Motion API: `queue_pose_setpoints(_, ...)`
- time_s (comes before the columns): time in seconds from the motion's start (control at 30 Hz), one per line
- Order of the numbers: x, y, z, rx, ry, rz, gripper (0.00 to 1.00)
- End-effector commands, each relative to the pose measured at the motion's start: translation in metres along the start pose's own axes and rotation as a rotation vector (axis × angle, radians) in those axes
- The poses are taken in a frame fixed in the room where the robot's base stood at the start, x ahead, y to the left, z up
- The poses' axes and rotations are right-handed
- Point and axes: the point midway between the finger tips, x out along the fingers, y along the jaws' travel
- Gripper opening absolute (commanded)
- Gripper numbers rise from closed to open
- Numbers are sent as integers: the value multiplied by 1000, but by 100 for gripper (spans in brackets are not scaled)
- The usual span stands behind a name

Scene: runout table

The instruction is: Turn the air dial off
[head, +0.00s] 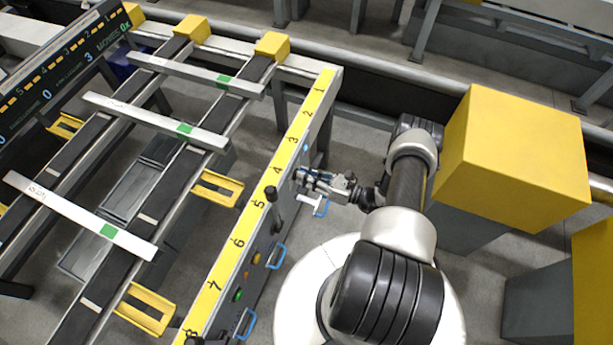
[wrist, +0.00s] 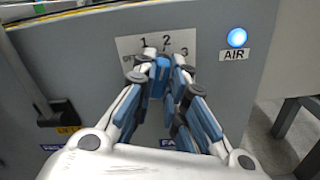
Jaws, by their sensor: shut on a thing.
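The air dial (wrist: 158,78) is on a grey panel in the wrist view, in front of a pale plate (wrist: 128,46) marked 1, 2 and 3. An OFF mark at the plate's left is partly covered. My gripper (wrist: 158,72) is shut on the dial, its fingers on both sides of the blue knob. The knob stands roughly upright below the 1 and 2; its exact setting is hidden. The AIR lamp (wrist: 237,38) right of the plate glows blue. In the head view my gripper (head: 298,176) is at the table's side panel, hiding the dial.
A black lever (wrist: 55,112) stands left of the dial. Blue handles (head: 275,257) stick out along the panel. The runout table carries several pale bars (head: 80,215) with green marks. A yellow-topped box (head: 525,155) stands close right of my arm.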

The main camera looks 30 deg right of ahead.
Motion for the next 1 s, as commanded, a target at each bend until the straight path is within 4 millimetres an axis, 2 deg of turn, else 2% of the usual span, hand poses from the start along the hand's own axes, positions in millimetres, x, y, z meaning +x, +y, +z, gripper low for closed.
queue_pose_setpoints(0.37, 0, 1, -1, -141, 0, 1, 0)
queue_pose_setpoints(1.0, 0, 3, -2, -731, 0, 1, 0)
